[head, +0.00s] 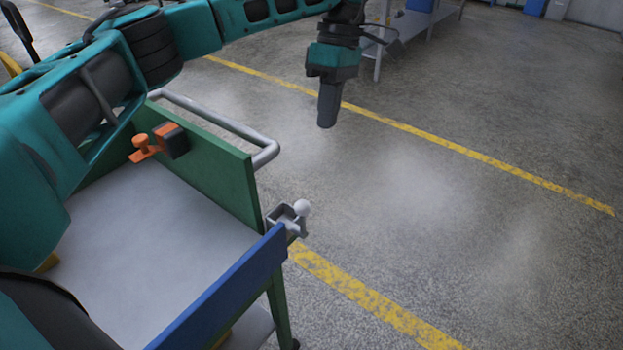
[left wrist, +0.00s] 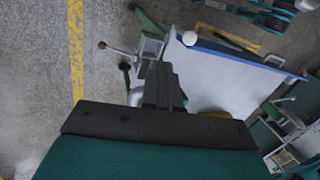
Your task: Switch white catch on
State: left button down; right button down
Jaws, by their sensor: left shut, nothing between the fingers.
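The white catch (head: 302,208) is a white ball knob by a small grey bracket (head: 283,217) at the corner of a cart, by the end of its blue panel. A white ball (left wrist: 189,38) also shows in the left wrist view, by the blue panel's end. I cannot tell the catch's setting. My left gripper (head: 327,115) points down, shut and empty, over the floor beyond the cart's rail, apart from the catch. In the left wrist view its closed fingers (left wrist: 165,88) are below the ball in the picture. My right gripper is not in view.
The cart has a grey top (head: 160,225), a green side panel (head: 215,168), a blue panel (head: 225,290) and a grey rail (head: 220,118). An orange catch (head: 141,148) sits by a dark block on the green panel. The floor right of the cart is clear.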

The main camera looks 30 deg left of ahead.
pick_arm(q)
jog(key=s+f+p, duration=0.1)
jog(key=s+f, duration=0.6)
jog(key=f, duration=0.3)
jog(key=shift+d+f, duration=0.15)
jog(key=shift+d, duration=0.2)
dwell(0.3)
